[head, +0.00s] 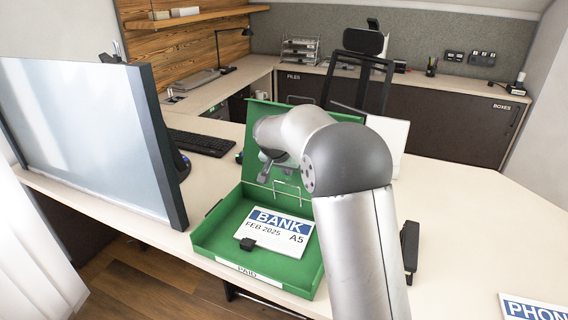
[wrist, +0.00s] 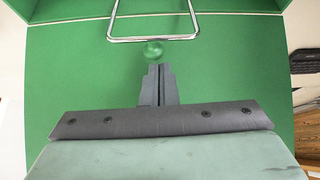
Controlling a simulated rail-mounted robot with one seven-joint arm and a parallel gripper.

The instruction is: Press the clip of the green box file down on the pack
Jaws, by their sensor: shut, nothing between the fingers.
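The green box file (head: 205,237) stands open on the desk, with its lid (head: 262,112) raised at the back. The clip (wrist: 153,39) also crosses the top of the wrist view. My gripper (head: 268,176) is shut and empty near the lid, just left of the clip. In the wrist view my closed fingertips (wrist: 160,68) point towards the clip; contact cannot be told.
A large monitor (head: 90,130) stands at the left and a keyboard (head: 200,142) lies behind it. A white panel (head: 392,140) stands behind my arm. A PHON-labelled item (head: 533,307) lies at the lower right. The desk right of my arm is mostly clear.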

